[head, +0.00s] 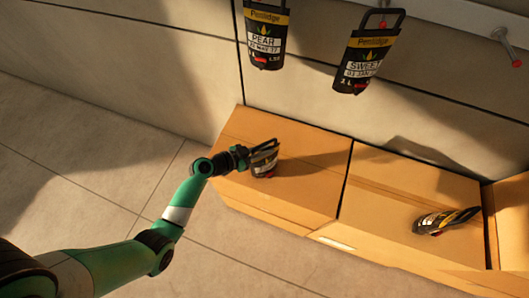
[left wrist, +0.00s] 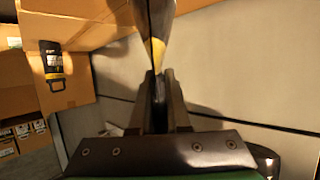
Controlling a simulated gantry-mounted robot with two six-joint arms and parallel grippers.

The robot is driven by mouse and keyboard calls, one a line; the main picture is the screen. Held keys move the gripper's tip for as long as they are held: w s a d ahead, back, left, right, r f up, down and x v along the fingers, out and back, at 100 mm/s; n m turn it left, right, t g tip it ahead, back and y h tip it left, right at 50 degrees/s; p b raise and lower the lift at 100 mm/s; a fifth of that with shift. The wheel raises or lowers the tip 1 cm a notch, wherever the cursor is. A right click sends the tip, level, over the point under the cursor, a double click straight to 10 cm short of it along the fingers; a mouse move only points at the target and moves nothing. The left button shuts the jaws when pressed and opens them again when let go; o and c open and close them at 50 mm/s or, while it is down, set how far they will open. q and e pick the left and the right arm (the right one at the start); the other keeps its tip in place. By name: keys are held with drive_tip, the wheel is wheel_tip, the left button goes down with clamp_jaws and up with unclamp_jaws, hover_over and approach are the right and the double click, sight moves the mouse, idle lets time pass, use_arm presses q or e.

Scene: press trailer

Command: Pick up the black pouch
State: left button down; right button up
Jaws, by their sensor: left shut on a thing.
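My left gripper (head: 252,156) is shut on a black pouch (head: 264,168) with pale markings, over the left cardboard box (head: 300,190). I cannot tell whether the pouch touches the box top. In the left wrist view my left gripper's fingers (left wrist: 158,98) pinch the narrow end of the black pouch (left wrist: 156,22), which has a yellow patch and runs out of the top of the picture. A second black pouch (head: 445,220) lies on the right cardboard box; a black pouch also shows on cardboard in the left wrist view (left wrist: 53,66). My right gripper is not in view.
A peg with a red end (head: 508,46) sticks out at the top right. Tiled floor (head: 90,140) lies clear at left.

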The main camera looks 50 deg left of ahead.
use_arm(q)
drive_tip(key=shift+r+p, duration=0.45)
drive_tip(key=shift+r, duration=0.9)
drive_tip(key=s+d+r+p, duration=0.5)
drive_tip(key=s+d+r, duration=0.4)
drive_tip(key=d+r, duration=0.1)
drive_tip(key=shift+s+r, duration=0.3)
drive_tip(key=shift+s, duration=0.05)
